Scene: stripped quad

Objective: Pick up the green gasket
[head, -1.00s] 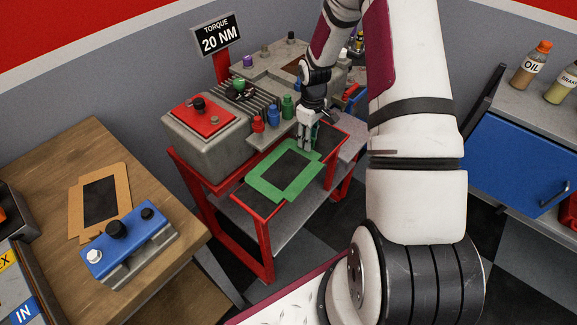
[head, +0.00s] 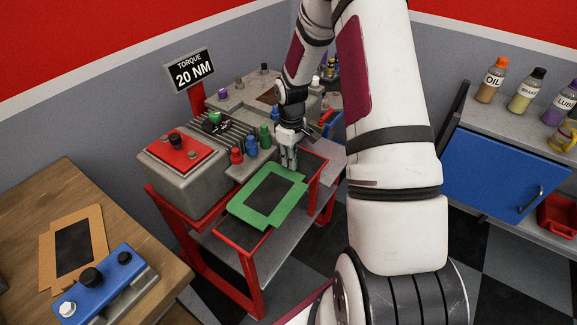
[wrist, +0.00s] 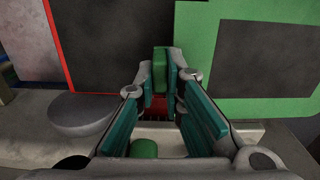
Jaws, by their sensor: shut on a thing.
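The green gasket (head: 243,199), a flat rectangular frame with stepped edges, is over the dark top of a red-framed cart (head: 312,163) in the head view. I cannot tell whether it touches that top. My gripper (head: 289,163) points down at the gasket's far right end. In the wrist view the gasket (wrist: 194,62) fills the upper right, and a narrow green piece of it shows between the teal fingertips (wrist: 160,78). My gripper is shut on this green edge. The exact contact is partly hidden by the fingers.
A grey engine block (head: 185,185) with red, blue and green caps stands close left of my gripper. A wooden table (head: 30,220) at left holds a tan gasket (head: 92,222) and a blue-topped part (head: 105,278). A blue cabinet (head: 500,172) stands at right.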

